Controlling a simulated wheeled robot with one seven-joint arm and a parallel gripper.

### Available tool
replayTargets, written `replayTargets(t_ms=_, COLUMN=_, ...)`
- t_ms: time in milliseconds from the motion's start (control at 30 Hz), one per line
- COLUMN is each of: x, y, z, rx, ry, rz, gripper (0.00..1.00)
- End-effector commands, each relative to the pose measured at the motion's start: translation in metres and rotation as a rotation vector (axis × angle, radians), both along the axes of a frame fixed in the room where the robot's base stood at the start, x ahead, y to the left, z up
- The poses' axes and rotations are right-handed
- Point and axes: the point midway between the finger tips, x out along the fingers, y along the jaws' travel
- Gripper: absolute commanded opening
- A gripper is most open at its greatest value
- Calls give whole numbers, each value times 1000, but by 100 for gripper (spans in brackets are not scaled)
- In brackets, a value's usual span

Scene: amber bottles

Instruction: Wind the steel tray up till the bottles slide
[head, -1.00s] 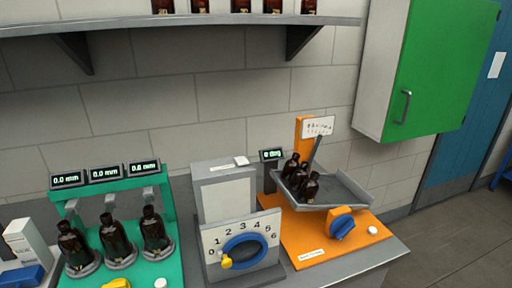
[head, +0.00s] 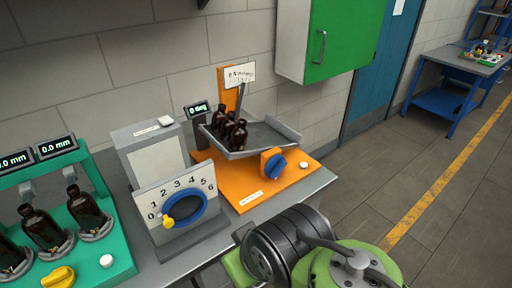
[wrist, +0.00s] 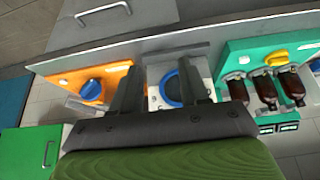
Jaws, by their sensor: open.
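The steel tray (head: 268,133) sits above an orange base (head: 238,188), with several amber bottles (head: 230,130) standing close together at its left end. A small display (head: 198,108) beside it reads 0 deg. A blue knob (head: 277,164) is on an orange block in front of the tray; it also shows in the wrist view (wrist: 92,90). My gripper (wrist: 162,80) is open and empty in the wrist view, its fingers spread in front of the numbered dial's blue ring (wrist: 172,90), with the knob to their left. The head view shows my arm, but the fingertips cannot be made out there.
The numbered dial (head: 183,207) with a yellow pointer stands left of the orange base. A green station (head: 112,250) with bottles and 0.0 mm displays is further left. A green cabinet (head: 330,40) hangs above right. Open floor lies right of the bench.

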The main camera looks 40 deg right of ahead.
Motion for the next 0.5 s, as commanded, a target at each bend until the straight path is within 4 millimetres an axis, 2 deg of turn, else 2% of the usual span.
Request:
replayTargets(t_ms=167, x=52, y=-12, z=-51, rx=40, ry=92, rz=30, gripper=45)
replayTargets(t_ms=267, x=84, y=-29, z=-86, rx=138, ry=103, rz=53, gripper=45)
replayTargets(t_ms=367, x=113, y=-54, z=-119, rx=284, ry=51, rz=52, gripper=45)
replayTargets(t_ms=467, x=135, y=-91, z=-144, rx=450, ry=-79, rz=13, gripper=45)
replayTargets(t_ms=500, x=142, y=-110, z=-152, rx=512, ry=-155, rz=-14, gripper=45)
